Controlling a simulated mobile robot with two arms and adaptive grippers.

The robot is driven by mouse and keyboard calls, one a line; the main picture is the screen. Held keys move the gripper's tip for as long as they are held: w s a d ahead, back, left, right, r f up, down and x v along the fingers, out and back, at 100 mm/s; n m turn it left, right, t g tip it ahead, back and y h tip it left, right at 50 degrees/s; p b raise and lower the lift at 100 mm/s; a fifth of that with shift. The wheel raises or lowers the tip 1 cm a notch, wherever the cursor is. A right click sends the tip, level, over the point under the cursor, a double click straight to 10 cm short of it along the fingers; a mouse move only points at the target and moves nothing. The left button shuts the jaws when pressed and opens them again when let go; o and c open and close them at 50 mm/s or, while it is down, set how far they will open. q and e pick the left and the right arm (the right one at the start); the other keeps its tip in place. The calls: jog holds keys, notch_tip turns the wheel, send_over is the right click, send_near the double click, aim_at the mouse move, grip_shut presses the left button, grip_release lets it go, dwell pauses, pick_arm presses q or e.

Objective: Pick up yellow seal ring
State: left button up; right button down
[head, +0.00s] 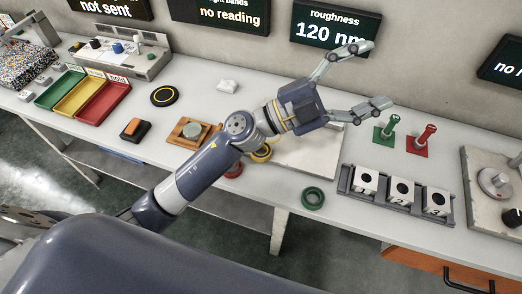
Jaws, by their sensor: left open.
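A yellow ring (262,156), which looks like the yellow seal ring, lies on the pale bench below my left forearm. The arm covers part of it. A red ring (234,171) shows partly beside it to the lower left, and a green ring (313,198) lies in the open near the bench's front edge. My left gripper (376,75) is open and empty, raised above the back of the bench, with its fingers pointing right. It is up and to the right of the yellow ring, well apart from it. My right gripper is not in view.
A grey rack (395,205) with several numbered white blocks stands right of the green ring. Green (384,131) and red (421,139) upright pieces stand behind it. A wooden block (190,138) with a grey-green disc and coloured trays (97,103) are on the left.

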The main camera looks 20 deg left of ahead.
pick_arm(q)
jog(key=s+d+f+m+g+y, duration=0.1)
jog(key=s+d+f+m+g, duration=0.2)
jog(key=d+f+m+g, duration=0.35)
jog(key=g+y+p, duration=0.1)
jog(key=g+y, duration=0.3)
jog(key=y, duration=1.5)
send_over(261, 154)
jog(key=w, duration=0.1)
jog(key=shift+n, duration=0.45)
notch_tip(261, 154, down, 19)
jog(key=shift+f, duration=0.15)
jog(key=f, duration=0.1)
jog(key=f+p, duration=0.1)
jog(key=f, duration=0.1)
jog(key=s+f+p, duration=0.1)
jog(key=f, duration=0.1)
jog(key=shift+f, duration=0.5)
jog(key=c, duration=1.2)
